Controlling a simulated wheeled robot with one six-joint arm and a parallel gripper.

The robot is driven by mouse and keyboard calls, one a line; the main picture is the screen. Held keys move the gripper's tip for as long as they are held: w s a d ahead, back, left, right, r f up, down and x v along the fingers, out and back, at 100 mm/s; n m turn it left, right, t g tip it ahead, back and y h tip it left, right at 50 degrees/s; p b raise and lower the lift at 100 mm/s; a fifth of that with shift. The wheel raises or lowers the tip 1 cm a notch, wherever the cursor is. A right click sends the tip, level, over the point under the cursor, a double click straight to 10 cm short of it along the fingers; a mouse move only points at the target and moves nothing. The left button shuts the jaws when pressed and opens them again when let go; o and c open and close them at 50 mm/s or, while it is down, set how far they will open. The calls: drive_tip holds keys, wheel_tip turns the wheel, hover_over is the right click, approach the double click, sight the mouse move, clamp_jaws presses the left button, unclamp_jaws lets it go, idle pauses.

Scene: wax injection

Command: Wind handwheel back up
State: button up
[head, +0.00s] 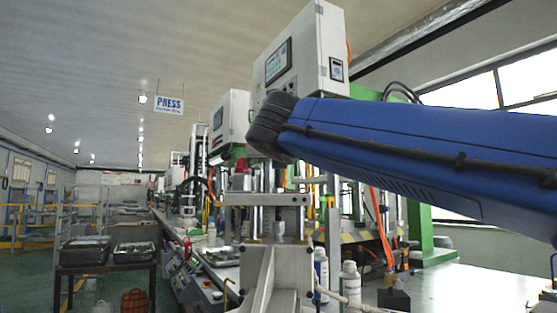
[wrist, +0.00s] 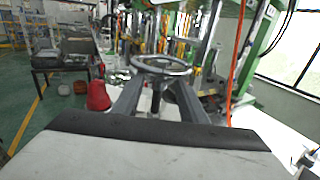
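The handwheel (wrist: 162,66) is a metal ring with spokes in the upper middle of the wrist view. A dark stem shows below its hub. My gripper (wrist: 160,82) points at it, its two grey fingers apart on the left and right. The stem shows in the gap between them. The fingertips are close to the wheel's near rim; I cannot tell whether they touch it. In the head view my blue arm crosses from the right, and I cannot make out the gripper or the handwheel there.
A red object (wrist: 98,96) stands left of the fingers. An orange hose (wrist: 238,55) hangs at the right. In the head view, white bottles (head: 350,285) stand on the bench, a control box (head: 305,55) is above, and dark trays (head: 85,250) stand at the left.

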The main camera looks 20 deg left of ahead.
drive_tip(key=shift+x, duration=2.35)
drive_tip(key=c, duration=0.9)
